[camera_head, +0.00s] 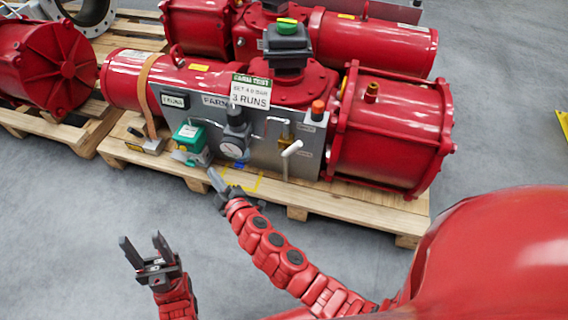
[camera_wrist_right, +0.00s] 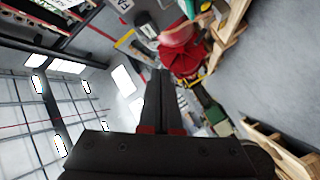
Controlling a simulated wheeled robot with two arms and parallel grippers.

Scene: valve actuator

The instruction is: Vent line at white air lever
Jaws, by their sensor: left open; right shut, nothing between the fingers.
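The white air lever (camera_head: 291,149) sticks out from the front of the grey panel (camera_head: 262,160) on the red valve actuator (camera_head: 387,130). It tilts, with its upper end to the right. My right gripper (camera_head: 215,178) is shut and empty. It appears to the left of the lever and lower, in front of the panel and below the gauge (camera_head: 233,149). Its closed fingers also show in the right wrist view (camera_wrist_right: 160,85). My left gripper (camera_head: 144,248) is open and empty, low on the left over the grey floor, well apart from the actuator.
The actuator rests on a wooden pallet (camera_head: 345,207). A green-topped box (camera_head: 190,135), an orange button (camera_head: 318,108) and a "3 RUNS" sign (camera_head: 251,92) are around the panel. More red actuators (camera_head: 45,65) stand on pallets behind and left. The floor (camera_head: 75,225) at left front is clear.

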